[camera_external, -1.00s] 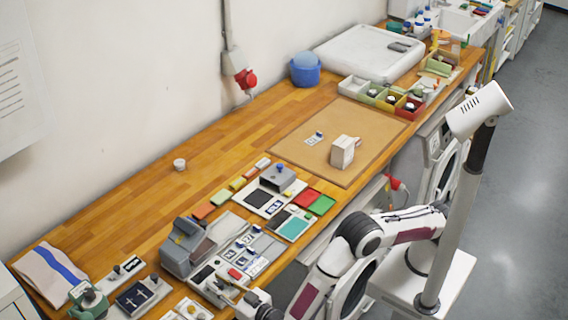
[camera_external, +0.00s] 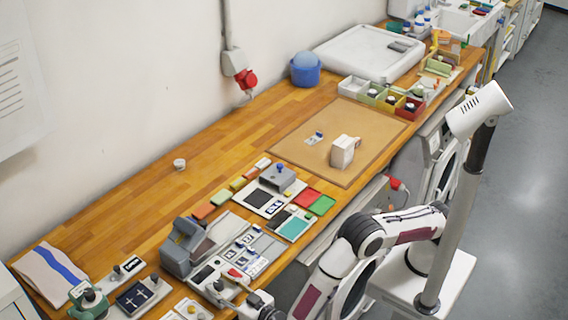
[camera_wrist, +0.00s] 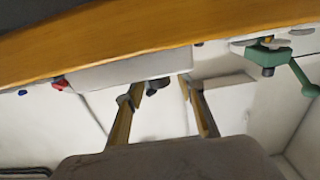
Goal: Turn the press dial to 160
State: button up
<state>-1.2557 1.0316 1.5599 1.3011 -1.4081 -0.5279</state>
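The grey press (camera_external: 184,248) stands at the front left of the bench in the external view, with a pale control panel beside it. My gripper (camera_external: 238,283) is low at the bench's front edge, next to this panel. In the wrist view the two fingers of my gripper (camera_wrist: 156,88) are apart. A small dark knob (camera_wrist: 157,87) on a pale housing shows between the fingertips, with no clear grip on it. I cannot tell whether it is the press dial. The dial's numbers and setting are not readable.
A green device (camera_external: 89,301) stands at the bench's left end. Coloured pads and small panels (camera_external: 292,222) lie right of the press. A brown mat (camera_external: 300,125) with a white box (camera_external: 343,151) lies farther back. The bench along the wall is mostly clear.

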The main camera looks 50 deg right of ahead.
jog(key=s, duration=1.1)
dwell(0.6)
jog(key=s+a+f+n+g+y, duration=0.6)
jog(key=s+a+f+g+y, duration=0.15)
jog(key=a+f+g, duration=0.3)
jog(key=s+d+r+m+h, duration=0.1)
jog(key=d+r, duration=0.7)
jog(key=d, duration=1.3)
jog(key=s+d+r+m+g+h, duration=0.1)
jog(key=d+r+m+h, duration=0.2)
jog(key=d+r, duration=0.6)
jog(key=s+d+r+m+g+h, duration=0.1)
jog(key=d+r, duration=0.8)
jog(key=d, duration=2.5)
jog(key=shift+s+d+m+h, duration=0.15)
jog(key=shift+m+h, duration=0.35)
jog(key=shift+h, duration=0.75)
